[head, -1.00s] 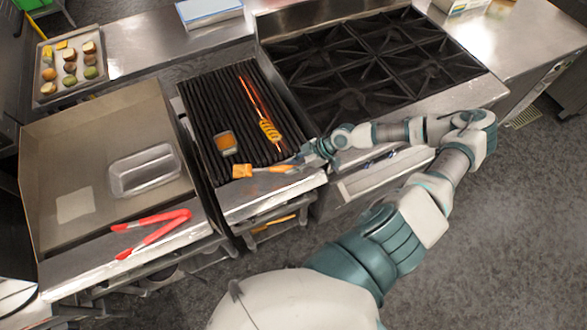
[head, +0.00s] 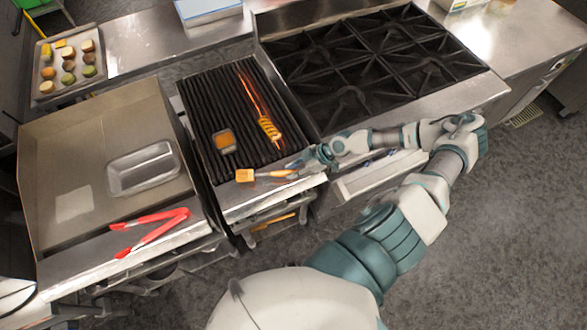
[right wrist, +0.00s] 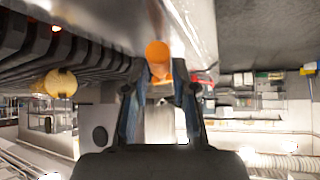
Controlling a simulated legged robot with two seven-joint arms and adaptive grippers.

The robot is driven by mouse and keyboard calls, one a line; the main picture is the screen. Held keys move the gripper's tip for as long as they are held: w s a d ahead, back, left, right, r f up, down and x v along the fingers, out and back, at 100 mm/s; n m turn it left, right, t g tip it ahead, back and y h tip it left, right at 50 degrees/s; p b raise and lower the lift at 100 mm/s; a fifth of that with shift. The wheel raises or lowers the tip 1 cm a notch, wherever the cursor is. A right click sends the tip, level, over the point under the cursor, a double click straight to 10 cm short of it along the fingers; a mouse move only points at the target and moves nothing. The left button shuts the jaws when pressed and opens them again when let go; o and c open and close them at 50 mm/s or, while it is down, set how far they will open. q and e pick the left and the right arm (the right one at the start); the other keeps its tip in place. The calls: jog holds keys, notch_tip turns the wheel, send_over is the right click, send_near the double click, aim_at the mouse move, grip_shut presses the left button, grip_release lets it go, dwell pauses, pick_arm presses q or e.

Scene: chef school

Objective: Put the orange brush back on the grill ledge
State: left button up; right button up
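The orange brush (head: 246,175) lies along the front metal ledge of the grill (head: 213,193) in the head view, its bristle end to the left and its handle to the right. My right gripper (head: 303,168) is at the handle end, low over the ledge's right part. In the right wrist view, an orange part of the brush (right wrist: 158,52) sits between the tips of my right gripper (right wrist: 158,72), which look closed on it. Whether the whole brush rests on the ledge is hard to tell. My left gripper is out of view.
A skewer (head: 270,130) and a small sauce dish (head: 224,141) are on the grill grate. Red tongs (head: 150,225) lie on the griddle's front edge to the left, near a metal pan (head: 143,168). The burner stove (head: 370,65) stands to the right.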

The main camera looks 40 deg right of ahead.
jog(key=shift+o, duration=1.2)
jog(key=shift+d, duration=0.25)
jog(key=shift+d, duration=0.1)
jog(key=shift+r, duration=0.15)
jog(key=shift+r+p, duration=0.55)
jog(key=b+v, duration=0.1)
jog(key=v, duration=1)
jog(key=shift+s+d+r+b, duration=0.2)
jog(key=shift+s+d+b, duration=0.05)
jog(key=shift+b, duration=0.1)
